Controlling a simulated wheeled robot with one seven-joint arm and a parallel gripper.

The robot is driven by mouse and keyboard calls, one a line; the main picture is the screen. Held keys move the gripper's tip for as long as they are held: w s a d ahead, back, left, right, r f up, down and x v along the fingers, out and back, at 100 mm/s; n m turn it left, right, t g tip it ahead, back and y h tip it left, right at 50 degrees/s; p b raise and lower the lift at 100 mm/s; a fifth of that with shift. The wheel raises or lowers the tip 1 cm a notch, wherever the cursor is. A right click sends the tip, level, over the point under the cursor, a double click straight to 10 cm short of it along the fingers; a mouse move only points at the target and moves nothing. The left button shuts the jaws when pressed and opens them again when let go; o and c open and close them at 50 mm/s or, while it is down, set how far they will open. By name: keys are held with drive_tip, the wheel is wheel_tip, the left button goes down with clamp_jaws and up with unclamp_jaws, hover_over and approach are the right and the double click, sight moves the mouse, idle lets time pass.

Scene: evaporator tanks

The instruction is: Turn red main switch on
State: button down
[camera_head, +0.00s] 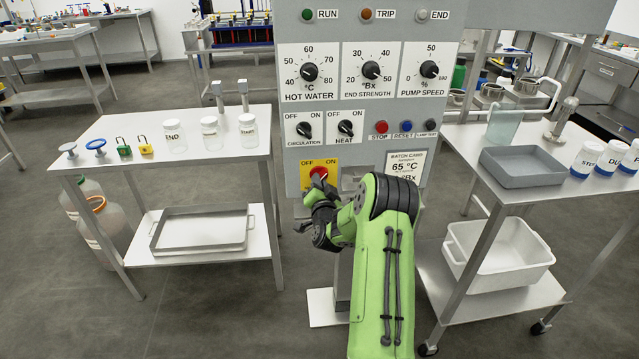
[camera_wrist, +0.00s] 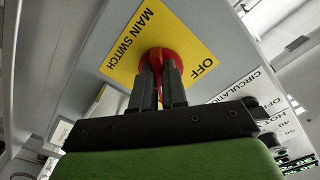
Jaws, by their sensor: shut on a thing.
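The red main switch (camera_head: 319,172) is a rotary knob on a yellow plate (camera_head: 307,163) at the lower left of the grey control panel's front. My gripper (camera_head: 318,184) is at the knob, in front of the panel. In the wrist view the red knob (camera_wrist: 157,54) shows between and behind the dark fingers of my gripper (camera_wrist: 161,78), which are shut on its handle. The plate (camera_wrist: 135,42) reads MAIN SWITCH and OFF there. The handle's exact angle is hidden by the fingers.
Above the plate are the CIRCULATION knob (camera_head: 304,129) and the HEAT knob (camera_head: 345,127). A batch card (camera_head: 403,166) is to the right. A table (camera_head: 185,174) with jars stands left, and a table (camera_head: 523,200) with a grey tray stands right.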

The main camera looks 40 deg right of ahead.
drive_tip(key=shift+m, duration=0.6)
drive_tip(key=c, duration=1.2)
unclamp_jaws()
drive_tip(key=shift+o, duration=0.2)
